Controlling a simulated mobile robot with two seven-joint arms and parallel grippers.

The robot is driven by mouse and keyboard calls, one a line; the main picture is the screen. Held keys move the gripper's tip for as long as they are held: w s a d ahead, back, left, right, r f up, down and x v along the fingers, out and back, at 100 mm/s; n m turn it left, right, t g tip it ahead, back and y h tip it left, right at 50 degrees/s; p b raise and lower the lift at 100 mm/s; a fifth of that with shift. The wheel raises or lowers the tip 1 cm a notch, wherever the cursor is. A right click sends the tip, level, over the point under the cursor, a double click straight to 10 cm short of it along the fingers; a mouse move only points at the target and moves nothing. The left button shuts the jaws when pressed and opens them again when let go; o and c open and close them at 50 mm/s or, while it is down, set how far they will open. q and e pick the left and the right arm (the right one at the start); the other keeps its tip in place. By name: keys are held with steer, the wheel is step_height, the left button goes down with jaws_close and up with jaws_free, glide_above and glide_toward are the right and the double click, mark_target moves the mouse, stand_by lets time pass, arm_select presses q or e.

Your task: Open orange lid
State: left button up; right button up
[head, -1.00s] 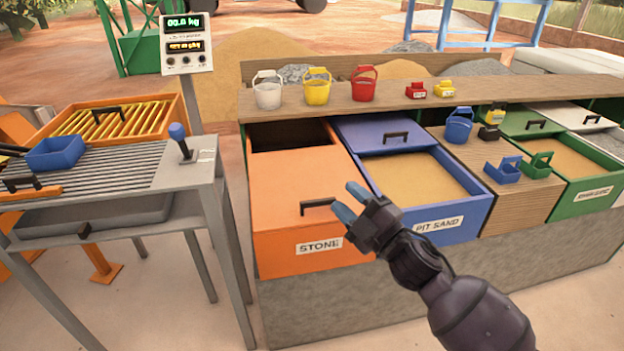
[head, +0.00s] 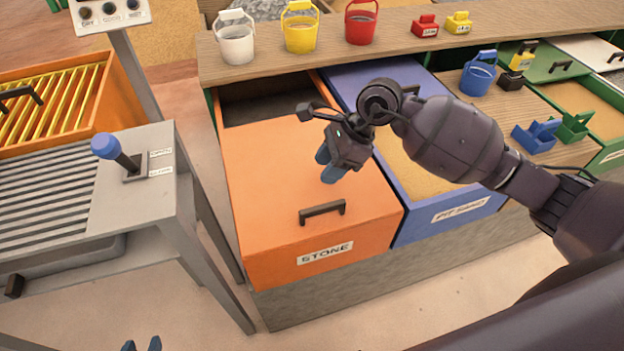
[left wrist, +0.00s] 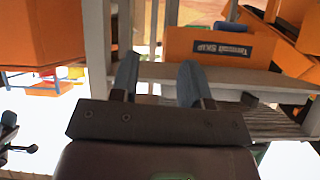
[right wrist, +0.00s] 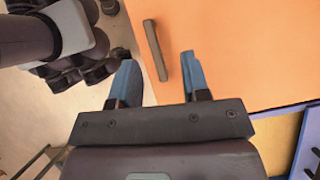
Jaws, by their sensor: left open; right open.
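The orange lid (head: 290,170) covers most of the stone bin, with a dark gap (head: 262,100) behind it. Its dark handle (head: 322,211) lies near the front edge, above the STONE label. My right gripper (head: 329,168) is open and empty above the lid, behind the handle in the head view. In the right wrist view, the handle (right wrist: 156,50) appears between the open fingers (right wrist: 160,62), apart from both; the height between them is unclear. My left gripper (head: 141,345) only shows its fingertips at the bottom edge. The left wrist view shows it open and empty (left wrist: 158,72).
The blue-framed pit sand bin (head: 440,160) adjoins on the right. White (head: 236,42), yellow (head: 300,32) and red (head: 361,25) buckets stand on the shelf behind. A grey table with a blue-knobbed lever (head: 110,148) stands left. The floor in front is clear.

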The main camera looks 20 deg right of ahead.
mark_target(318, 207)
steer(key=shift+n+g+h, duration=0.3)
steer(key=shift+n+h, duration=0.4)
steer(key=shift+h, duration=0.2)
steer(key=x, duration=0.3)
steer(key=s+d+x, duration=0.1)
steer(key=x, duration=0.3)
steer(key=d+x, duration=0.1)
steer(key=x, duration=0.3)
steer(key=shift+s+f, duration=0.2)
steer(key=shift+f, duration=0.1)
arm_select(q)
steer(key=shift+s+f, duration=0.35)
steer(key=shift+s, duration=0.3)
steer(key=shift+s+a+f, duration=0.1)
steer(key=shift+s, duration=0.15)
arm_select(e)
jaws_close()
